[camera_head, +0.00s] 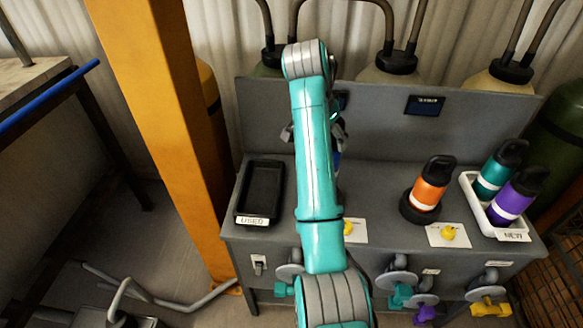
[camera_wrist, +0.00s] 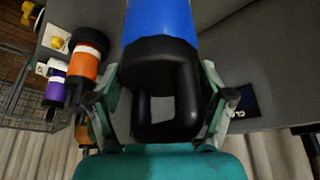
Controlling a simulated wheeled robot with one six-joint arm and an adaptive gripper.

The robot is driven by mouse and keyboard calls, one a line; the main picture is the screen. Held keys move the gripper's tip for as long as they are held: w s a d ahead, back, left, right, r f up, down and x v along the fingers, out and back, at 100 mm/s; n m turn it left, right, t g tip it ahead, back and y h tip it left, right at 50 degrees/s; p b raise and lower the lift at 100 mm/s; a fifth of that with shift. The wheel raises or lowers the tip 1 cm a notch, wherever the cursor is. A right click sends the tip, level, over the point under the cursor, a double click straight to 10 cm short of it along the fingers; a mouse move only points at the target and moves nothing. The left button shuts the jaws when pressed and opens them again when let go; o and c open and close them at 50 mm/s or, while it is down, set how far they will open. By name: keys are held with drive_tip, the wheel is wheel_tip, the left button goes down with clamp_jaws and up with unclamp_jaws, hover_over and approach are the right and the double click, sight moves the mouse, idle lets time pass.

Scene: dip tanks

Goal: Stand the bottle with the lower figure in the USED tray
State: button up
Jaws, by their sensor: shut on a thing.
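My gripper (camera_wrist: 160,103) is shut on the black loop cap of a blue bottle (camera_wrist: 158,20), whose lower part runs out of the wrist view. In the head view the gripper and bottle are mostly hidden behind my arm, near the middle of the grey bench. The black USED tray (camera_head: 250,206) lies empty at the bench's left end, left of my arm. An orange bottle (camera_head: 431,187) with a black cap stands in a dark round holder (camera_head: 408,207) on the right. A dark display (camera_head: 424,105) is on the back panel; its figure is too small to read.
The white NEW tray (camera_head: 475,206) at the right end holds a teal bottle (camera_head: 492,172) and a purple bottle (camera_head: 511,203). Yellow pieces lie on white cards (camera_head: 436,240) along the front edge. An orange post (camera_head: 170,120) rises left of the bench.

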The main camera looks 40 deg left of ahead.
drive_tip(key=s+a+r+n+g+y, duration=0.1)
drive_tip(key=s+a+n+g+y, duration=0.3)
drive_tip(key=s+a+n, duration=1)
wheel_tip(320, 180, down, 10)
drive_tip(key=w+n+y, duration=0.1)
drive_tip(key=n, duration=0.2)
drive_tip(key=shift+w+a+r+t, duration=0.15)
drive_tip(key=shift+w+a+t, duration=0.15)
drive_tip(key=o, duration=1.7)
drive_tip(key=shift+f, duration=0.2)
